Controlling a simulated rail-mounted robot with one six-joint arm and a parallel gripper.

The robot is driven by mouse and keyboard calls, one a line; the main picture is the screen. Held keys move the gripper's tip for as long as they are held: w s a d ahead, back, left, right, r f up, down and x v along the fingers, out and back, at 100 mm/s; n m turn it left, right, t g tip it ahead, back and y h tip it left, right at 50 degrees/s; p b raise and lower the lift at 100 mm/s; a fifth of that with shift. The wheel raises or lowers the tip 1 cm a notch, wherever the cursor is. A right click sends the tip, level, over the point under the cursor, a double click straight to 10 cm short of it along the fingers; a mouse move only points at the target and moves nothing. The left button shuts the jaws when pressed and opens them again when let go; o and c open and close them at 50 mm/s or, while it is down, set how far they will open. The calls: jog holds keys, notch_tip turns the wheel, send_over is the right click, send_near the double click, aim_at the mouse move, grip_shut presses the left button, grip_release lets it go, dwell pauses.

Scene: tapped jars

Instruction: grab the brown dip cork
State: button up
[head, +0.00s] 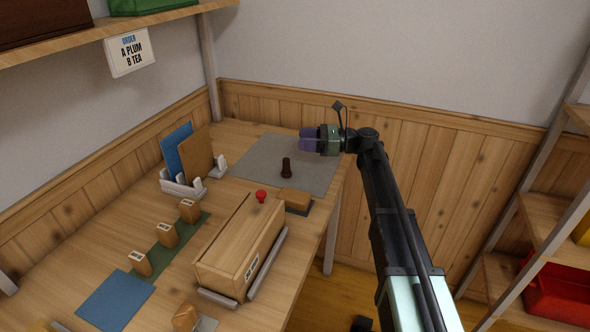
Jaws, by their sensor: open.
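A dark brown cork-like piece (286,168), which I take for the brown dip cork, stands on the grey mat (262,150) at the back right of the table. It looks narrow with a wider foot. My gripper (307,139) is at the end of my arm, which comes in from the right. The gripper shows up and to the right of the brown piece in the picture, apart from it. Its purple fingers overlap in this view, so the gap is hidden. The jaws are open and I see nothing in them.
A long wooden box (235,250) with a red knob (261,196) stands in front of the mat, near a tan block (295,200). A white rack (182,187) holds blue and brown boards. Several small labelled blocks stand on a green strip (162,254). A blue mat (115,300) lies front left.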

aim_at(304, 176)
jog(key=f+b, duration=0.9)
jog(key=shift+s+a+f, duration=0.15)
jog(key=shift+s+a, duration=0.05)
jog(key=shift+s, duration=0.2)
jog(key=shift+a+r+p, duration=0.35)
jog(key=shift+a+r, duration=0.05)
jog(key=shift+a, duration=0.25)
jog(key=shift+a+r+p, duration=0.3)
jog(key=shift+a+r, duration=0.05)
jog(key=shift+a, duration=0.25)
jog(key=a, duration=0.5)
jog(key=shift+w, duration=0.15)
jog(key=shift+d, duration=0.1)
grip_shut()
jog(key=shift+r, duration=0.15)
notch_tip(304, 176, up, 20)
jog(key=p, duration=2)
